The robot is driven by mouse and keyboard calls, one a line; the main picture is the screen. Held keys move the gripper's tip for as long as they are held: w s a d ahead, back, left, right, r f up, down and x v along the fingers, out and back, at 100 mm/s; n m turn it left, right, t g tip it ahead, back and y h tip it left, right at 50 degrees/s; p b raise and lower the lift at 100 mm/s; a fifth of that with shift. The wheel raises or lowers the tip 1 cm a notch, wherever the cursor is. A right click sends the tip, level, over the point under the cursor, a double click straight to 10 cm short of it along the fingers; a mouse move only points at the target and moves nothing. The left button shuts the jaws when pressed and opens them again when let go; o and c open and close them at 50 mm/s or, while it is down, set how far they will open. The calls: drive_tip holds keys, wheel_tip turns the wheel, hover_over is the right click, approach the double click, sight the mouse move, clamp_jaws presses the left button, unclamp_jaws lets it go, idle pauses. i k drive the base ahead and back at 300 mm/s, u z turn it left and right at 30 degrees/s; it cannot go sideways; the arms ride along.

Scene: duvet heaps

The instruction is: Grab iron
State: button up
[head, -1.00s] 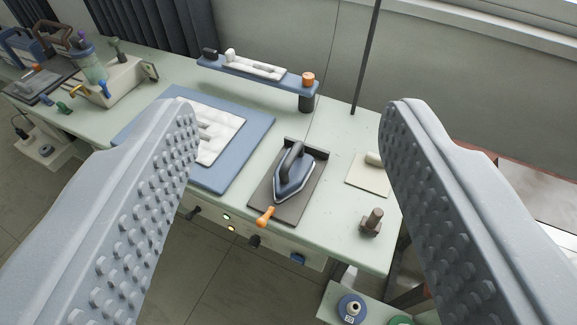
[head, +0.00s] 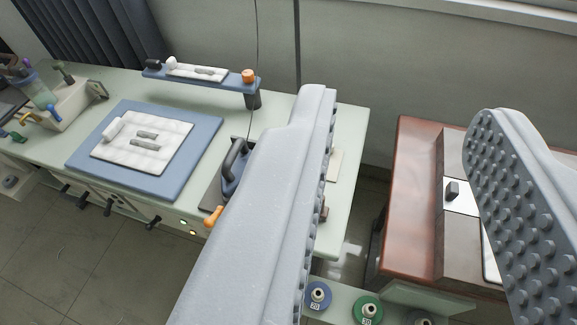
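The iron (head: 230,172) is dark blue with a black handle and stands on a dark rest plate (head: 212,195) near the right part of the pale green table. My gripper (head: 405,120) is open, with its two grey studded fingers wide apart and nothing between them. The left finger passes in front of the iron and hides much of it and its plate. The iron lies to the left of the space between the fingers. An orange-handled thing (head: 213,216) sits at the front edge of the plate.
A blue mat (head: 190,172) with a white quilted pad (head: 142,148) lies left of the iron. A blue raised shelf (head: 225,84) stands behind. A brown table (head: 412,180) is at right, past a gap. Weights or spools (head: 318,294) sit on a low shelf in front.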

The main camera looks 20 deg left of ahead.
sight(234, 166)
drive_tip(key=z, duration=2.85)
drive_tip(key=k, duration=1.3)
drive_tip(key=u, duration=2.3)
drive_tip(key=i, duration=0.5)
drive_tip(key=z, duration=0.15)
